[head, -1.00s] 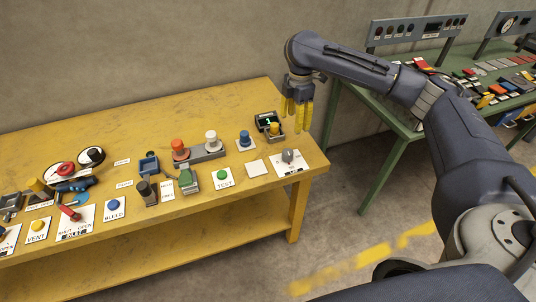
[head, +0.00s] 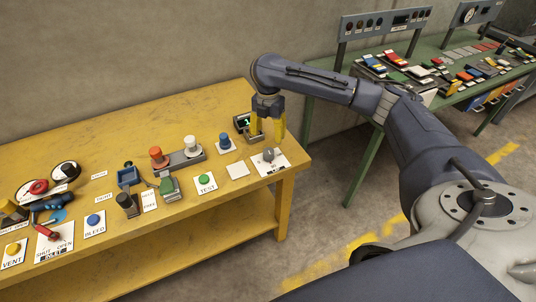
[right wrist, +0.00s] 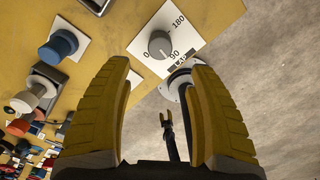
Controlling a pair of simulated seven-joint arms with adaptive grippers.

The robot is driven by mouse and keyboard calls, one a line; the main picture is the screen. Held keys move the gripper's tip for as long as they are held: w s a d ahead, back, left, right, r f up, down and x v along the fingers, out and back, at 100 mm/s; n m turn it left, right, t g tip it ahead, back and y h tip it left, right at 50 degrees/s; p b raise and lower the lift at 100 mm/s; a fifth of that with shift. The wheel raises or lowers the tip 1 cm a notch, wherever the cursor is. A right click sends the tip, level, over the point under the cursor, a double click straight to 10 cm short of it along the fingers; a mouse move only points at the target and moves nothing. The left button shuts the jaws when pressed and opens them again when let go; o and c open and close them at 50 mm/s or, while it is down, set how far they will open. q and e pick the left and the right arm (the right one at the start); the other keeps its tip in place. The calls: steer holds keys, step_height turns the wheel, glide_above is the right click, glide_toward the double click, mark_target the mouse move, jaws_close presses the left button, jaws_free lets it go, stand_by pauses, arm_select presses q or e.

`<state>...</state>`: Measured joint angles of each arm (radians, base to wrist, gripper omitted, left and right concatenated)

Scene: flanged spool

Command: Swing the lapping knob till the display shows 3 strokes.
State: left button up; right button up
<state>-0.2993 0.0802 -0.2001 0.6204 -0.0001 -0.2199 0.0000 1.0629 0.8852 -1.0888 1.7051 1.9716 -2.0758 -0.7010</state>
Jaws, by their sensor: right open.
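A grey pointer knob (head: 268,154) stands on a white card at the bench's right end. My right gripper (head: 268,131) is open and empty, pointing down above and just behind the knob. In the right wrist view the knob lies ahead of its fingertips (right wrist: 152,72), not touched. A small dark shape with yellowish tips (right wrist: 166,119) may be my left gripper.
A blue knob (head: 225,142), a white knob (head: 192,145) and an orange knob (head: 157,156) stand left of the gripper. A green TEST button (head: 205,180) and a blank white card (head: 237,170) lie nearer the front edge. A green bench (head: 365,150) stands behind right.

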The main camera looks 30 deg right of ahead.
mark_target(268, 151)
step_height(268, 151, down, 11)
steer(key=shift+r, duration=0.15)
stand_by(0.4)
jaws_close()
stand_by(0.5)
